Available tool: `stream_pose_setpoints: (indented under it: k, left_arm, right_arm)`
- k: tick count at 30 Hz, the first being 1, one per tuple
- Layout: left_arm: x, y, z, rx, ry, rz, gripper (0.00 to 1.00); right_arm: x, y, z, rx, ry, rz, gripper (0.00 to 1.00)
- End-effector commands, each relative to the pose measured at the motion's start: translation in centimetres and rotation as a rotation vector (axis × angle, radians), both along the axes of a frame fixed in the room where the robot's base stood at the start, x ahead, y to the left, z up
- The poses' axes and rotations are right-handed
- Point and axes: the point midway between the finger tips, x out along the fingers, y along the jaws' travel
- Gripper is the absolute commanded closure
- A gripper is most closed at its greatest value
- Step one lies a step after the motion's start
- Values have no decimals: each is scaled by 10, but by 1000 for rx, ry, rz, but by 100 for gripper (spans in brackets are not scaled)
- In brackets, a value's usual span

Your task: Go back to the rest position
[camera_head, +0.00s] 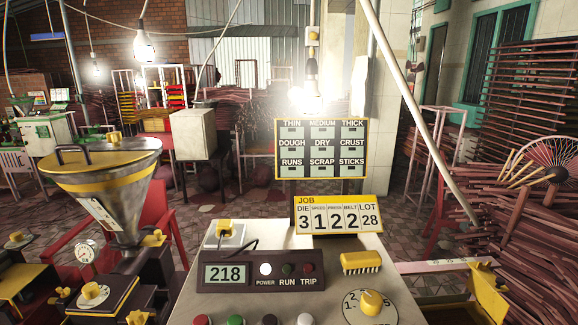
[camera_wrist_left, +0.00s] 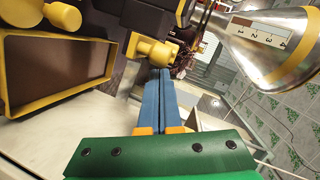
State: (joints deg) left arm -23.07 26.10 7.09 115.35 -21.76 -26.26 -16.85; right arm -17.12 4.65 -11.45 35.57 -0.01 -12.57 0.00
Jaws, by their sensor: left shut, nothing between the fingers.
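My left gripper (camera_wrist_left: 158,76) shows in the left wrist view, with a green body and two blue fingers. The fingers are shut together with nothing between them. Their tips are near a yellow knob (camera_wrist_left: 152,50) on a dark machine; whether they touch it I cannot tell. Neither gripper shows in the head view.
A steel hopper (camera_head: 110,200) with a yellow rim stands left in the head view; one with a scale (camera_wrist_left: 265,45) fills the upper right wrist view. A yellow-rimmed tray (camera_wrist_left: 112,62) is at left there. A control console (camera_head: 240,307) and job sign (camera_head: 338,200) stand ahead.

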Motion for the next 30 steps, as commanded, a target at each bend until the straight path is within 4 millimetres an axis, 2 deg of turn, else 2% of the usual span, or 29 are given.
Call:
stream_pose_setpoints:
  k: [5,12,17,22,26,30]
  left_arm:
    - [-30,-22,-37,-238,143,133,100]
    - [-90,-75,-82,-565,409,312,100]
    - [-137,-118,-97,-745,607,408,100]
    - [-187,-163,-100,-891,822,485,100]
    - [-180,-161,-142,-872,840,496,100]
    - [-182,-161,-187,-862,865,505,100]
  right_arm:
    - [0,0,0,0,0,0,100]
    - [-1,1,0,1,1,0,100]
    - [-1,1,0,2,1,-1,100]
    - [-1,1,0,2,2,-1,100]
    - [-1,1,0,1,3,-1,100]
    - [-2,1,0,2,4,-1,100]
